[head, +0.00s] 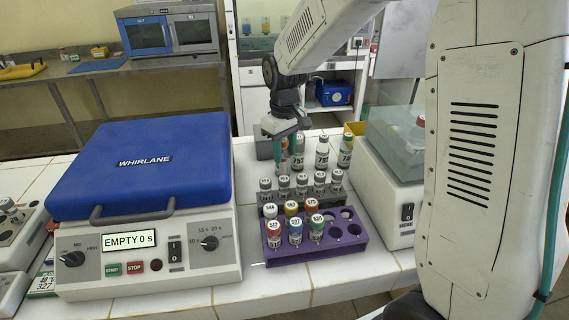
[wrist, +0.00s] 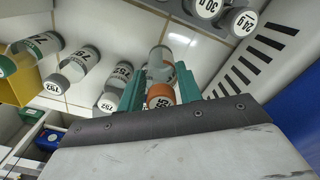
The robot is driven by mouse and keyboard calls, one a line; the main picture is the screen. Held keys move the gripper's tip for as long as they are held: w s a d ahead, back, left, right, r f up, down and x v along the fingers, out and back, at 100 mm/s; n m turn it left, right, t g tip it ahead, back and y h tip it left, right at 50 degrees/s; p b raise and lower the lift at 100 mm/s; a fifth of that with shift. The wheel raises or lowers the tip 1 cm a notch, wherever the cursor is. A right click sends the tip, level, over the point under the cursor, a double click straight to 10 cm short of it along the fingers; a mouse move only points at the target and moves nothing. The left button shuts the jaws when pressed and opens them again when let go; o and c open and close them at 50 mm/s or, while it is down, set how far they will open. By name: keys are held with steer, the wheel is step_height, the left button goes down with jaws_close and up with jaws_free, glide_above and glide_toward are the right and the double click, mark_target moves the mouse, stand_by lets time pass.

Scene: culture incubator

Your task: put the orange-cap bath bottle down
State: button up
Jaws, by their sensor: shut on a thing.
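The orange-cap bottle (wrist: 160,97) is between the teal fingers of my gripper (wrist: 160,88) in the wrist view, its cap toward the camera and its clear body pointing away. In the head view my gripper (head: 283,155) points down over the tiled bench, behind the grey tube rack and left of the white-labelled bottles. There the fingers mostly hide the held bottle. I cannot tell whether its base touches the bench.
Grey-capped tubes (head: 302,182) and a purple rack (head: 345,243) are in front. The blue-lidded Whirlane machine (head: 150,215) is left; a clear-lidded unit (head: 385,185) is right.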

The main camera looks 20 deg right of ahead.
mark_target(285, 161)
steer(key=shift+f, duration=1.9)
steer(key=shift+f, duration=0.15)
steer(key=o, duration=1)
step_height(285, 161, up, 12)
steer(key=shift+r, duration=0.2)
steer(key=s+d+r+m, duration=0.1)
steer(key=s+r, duration=0.2)
steer(key=s, duration=0.4)
steer(key=s+d+r+m, duration=0.1)
steer(key=s+r, duration=0.2)
steer(key=s, duration=0.3)
steer(key=s+d+f+m+t, duration=0.1)
steer(key=s+f+m, duration=0.1)
steer(key=s, duration=1.6)
steer(key=shift+f+m, duration=0.3)
steer(key=shift+f, duration=0.05)
